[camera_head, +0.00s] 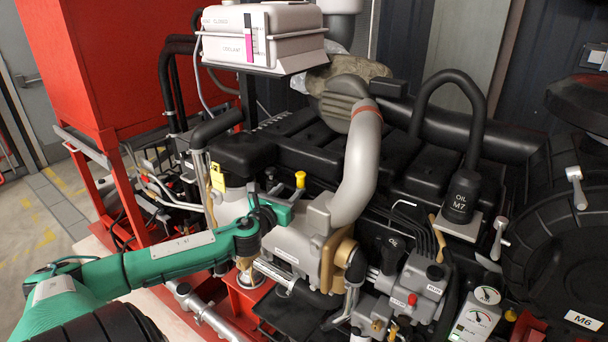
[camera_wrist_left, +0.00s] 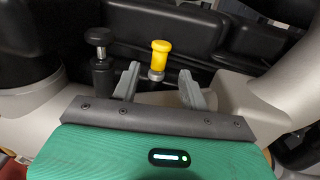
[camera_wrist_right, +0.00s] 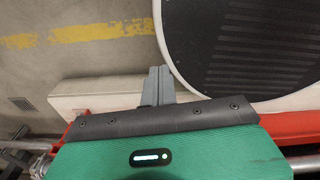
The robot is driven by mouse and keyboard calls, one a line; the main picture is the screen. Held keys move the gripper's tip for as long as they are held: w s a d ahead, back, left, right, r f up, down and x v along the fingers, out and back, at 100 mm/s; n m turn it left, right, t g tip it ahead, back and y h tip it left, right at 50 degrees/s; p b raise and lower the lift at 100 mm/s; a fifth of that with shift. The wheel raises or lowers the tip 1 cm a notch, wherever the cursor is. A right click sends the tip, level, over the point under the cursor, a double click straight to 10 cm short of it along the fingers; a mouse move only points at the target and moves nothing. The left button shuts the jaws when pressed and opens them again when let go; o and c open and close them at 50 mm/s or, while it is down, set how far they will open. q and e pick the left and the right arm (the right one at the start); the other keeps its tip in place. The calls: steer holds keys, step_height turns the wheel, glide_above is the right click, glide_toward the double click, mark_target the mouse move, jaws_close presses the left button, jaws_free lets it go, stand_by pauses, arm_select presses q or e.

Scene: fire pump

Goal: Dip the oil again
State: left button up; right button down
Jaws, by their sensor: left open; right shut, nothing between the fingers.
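The dipstick's yellow handle (camera_head: 300,179) stands upright in the engine near its middle. It also shows in the left wrist view (camera_wrist_left: 159,55), just past and between the fingertips. My left gripper (camera_head: 285,202) is at the engine beside the handle. In the left wrist view its fingers (camera_wrist_left: 159,76) are open, one on each side of the handle, with gaps to both. The rod below the handle is hidden. My right gripper (camera_wrist_right: 158,72) is shut and empty, away from the engine; it is not made out in the head view.
A black-topped plunger (camera_wrist_left: 100,45) stands close left of the yellow handle. A thick grey pipe (camera_head: 363,165) rises right of my left gripper. A white coolant tank (camera_head: 285,40) is above. A large dark ribbed disc (camera_wrist_right: 250,45) lies beside my right gripper.

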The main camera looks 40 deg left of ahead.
mark_target(299, 181)
arm_select(q)
steer(key=x, duration=0.1)
steer(key=p+x, duration=0.1)
steer(key=x, duration=0.1)
steer(key=shift+w+a+r, duration=0.1)
steer(key=shift+w+r, duration=0.1)
steer(key=shift+w, duration=0.05)
steer(key=p+x, duration=0.1)
steer(key=x, duration=0.4)
steer(key=shift+p, duration=0.3)
steer(key=shift+w+a+f, duration=0.1)
steer(key=shift+w+a, duration=0.15)
steer(key=shift+w, duration=0.35)
steer(key=shift+w+f, duration=0.1)
steer(key=shift+w, duration=0.2)
arm_select(e)
steer(key=r, duration=0.1)
steer(key=w+r, duration=0.1)
steer(key=r, duration=0.1)
steer(key=shift+w+a+r, duration=0.2)
steer(key=shift+w+a, duration=0.05)
steer(key=shift+w, duration=0.15)
steer(key=shift+d, duration=0.1)
